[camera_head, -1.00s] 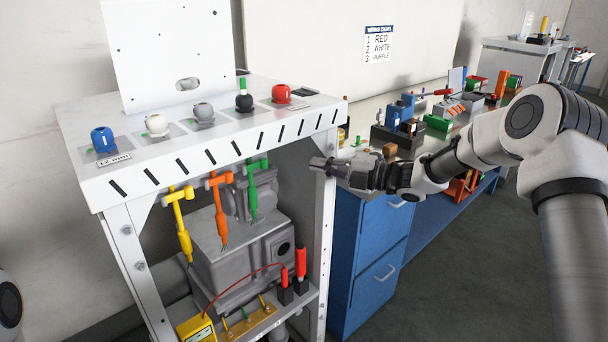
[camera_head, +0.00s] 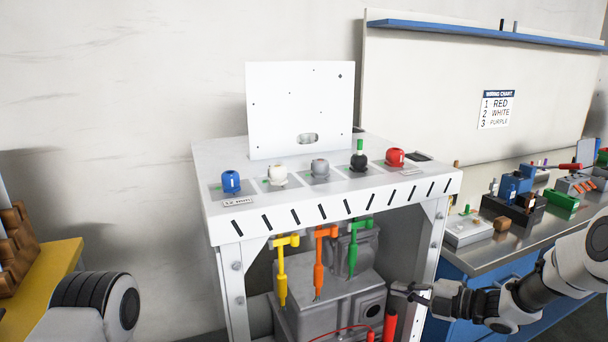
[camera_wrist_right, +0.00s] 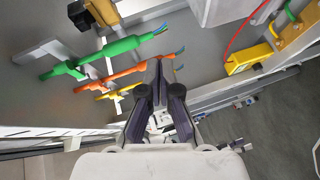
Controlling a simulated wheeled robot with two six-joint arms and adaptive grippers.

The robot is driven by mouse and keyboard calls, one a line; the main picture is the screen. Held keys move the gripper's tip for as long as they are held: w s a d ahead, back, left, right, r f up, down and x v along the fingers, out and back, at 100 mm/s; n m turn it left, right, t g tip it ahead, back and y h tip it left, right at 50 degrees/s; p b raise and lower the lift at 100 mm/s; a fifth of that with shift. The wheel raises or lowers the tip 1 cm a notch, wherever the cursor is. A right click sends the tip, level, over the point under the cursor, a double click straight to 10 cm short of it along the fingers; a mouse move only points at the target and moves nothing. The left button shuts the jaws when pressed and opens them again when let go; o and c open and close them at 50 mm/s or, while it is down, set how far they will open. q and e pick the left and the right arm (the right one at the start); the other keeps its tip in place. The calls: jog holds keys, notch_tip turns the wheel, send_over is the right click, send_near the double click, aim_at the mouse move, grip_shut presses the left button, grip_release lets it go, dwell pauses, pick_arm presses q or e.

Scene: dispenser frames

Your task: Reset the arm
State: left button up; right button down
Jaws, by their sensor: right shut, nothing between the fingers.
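My right gripper (camera_head: 408,292) is in front of the right post of the white dispenser frame (camera_head: 330,226), low in the head view. Its fingers are shut with nothing between them. In the right wrist view the gripper (camera_wrist_right: 159,72) points toward the frame's inside, where green (camera_wrist_right: 105,52), orange (camera_wrist_right: 118,78) and yellow (camera_wrist_right: 125,92) tools hang. My left arm (camera_head: 95,305) shows only as a rounded link at the lower left. The left gripper is out of view.
The frame's top carries blue (camera_head: 231,181), white (camera_head: 277,174), grey (camera_head: 320,168), black (camera_head: 358,160) and red (camera_head: 395,157) knobs. A workbench (camera_head: 500,245) with several small parts stands right. A yellow-topped table (camera_head: 40,283) is at left.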

jog(key=s+a+f+m+g+h+p, duration=0.15)
jog(key=s+a+f+m+h, duration=0.35)
jog(key=s+f, duration=0.55)
jog(key=s+a+f+m+g+h, duration=0.1)
jog(key=s+a+f+m+g, duration=0.15)
jog(key=s+f+m, duration=0.7)
jog(key=s+d+f+m+g+h, duration=0.2)
jog(key=s+m, duration=0.1)
jog(key=s, duration=0.4)
jog(key=s+d+f+m+g+h, duration=0.1)
jog(key=s+d+m+g+h, duration=0.1)
jog(key=s, duration=0.5)
jog(key=s+d+f+m+g+h, duration=0.2)
jog(key=s+d+m, duration=0.2)
jog(key=s+m, duration=0.2)
jog(key=shift+s+d+f, duration=0.15)
jog(key=shift+s+f, duration=0.2)
jog(key=shift+s, duration=0.45)
jog(key=shift+m, duration=0.25)
